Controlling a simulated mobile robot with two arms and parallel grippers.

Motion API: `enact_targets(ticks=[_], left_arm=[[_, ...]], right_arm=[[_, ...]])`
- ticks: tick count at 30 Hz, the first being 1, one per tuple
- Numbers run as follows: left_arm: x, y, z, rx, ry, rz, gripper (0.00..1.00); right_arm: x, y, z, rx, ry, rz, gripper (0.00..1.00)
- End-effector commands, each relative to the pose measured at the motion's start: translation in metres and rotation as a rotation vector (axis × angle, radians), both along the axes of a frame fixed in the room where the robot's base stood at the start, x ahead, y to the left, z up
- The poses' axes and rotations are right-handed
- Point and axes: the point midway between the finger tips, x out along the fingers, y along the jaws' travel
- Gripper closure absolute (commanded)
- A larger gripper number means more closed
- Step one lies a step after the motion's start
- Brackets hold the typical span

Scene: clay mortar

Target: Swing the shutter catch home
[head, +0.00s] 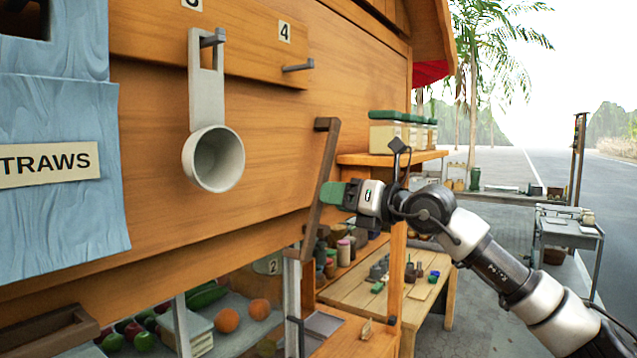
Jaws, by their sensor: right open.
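The shutter catch appears to be the dark brown bar (327,160) on the right part of the wooden stall front. It stands tilted, its top bent to the left and its lower end further left near a pale post. My right gripper (328,193) comes in from the right, with green fingertips at the middle of the bar. It is open; the bar overlaps the fingertips in the picture, and I cannot tell whether they touch. My left gripper is not in view.
A grey ladle (215,158) hangs on a hook left of the bar. A blue straws box (55,225) is at far left. Below are fruit, including oranges (228,320), and a wooden table (360,292) with small items. Lidded containers (385,132) stand on a shelf behind my gripper.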

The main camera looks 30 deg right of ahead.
Motion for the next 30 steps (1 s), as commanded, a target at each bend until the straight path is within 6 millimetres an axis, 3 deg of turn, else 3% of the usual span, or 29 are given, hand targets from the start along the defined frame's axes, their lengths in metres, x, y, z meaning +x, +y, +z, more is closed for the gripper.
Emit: enact_targets(ticks=[1,9,20,30], left_arm=[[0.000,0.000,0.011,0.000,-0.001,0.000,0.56],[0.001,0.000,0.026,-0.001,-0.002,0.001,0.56],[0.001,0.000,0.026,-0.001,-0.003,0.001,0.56],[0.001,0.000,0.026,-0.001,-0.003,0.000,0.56]], right_arm=[[0.009,0.004,0.006,0.001,0.002,0.003,0.49],[0.039,0.016,0.002,0.002,0.001,0.000,0.49],[0.043,0.017,-0.001,0.001,0.000,0.000,0.50],[0.043,0.017,0.000,0.002,0.000,0.000,1.00]])
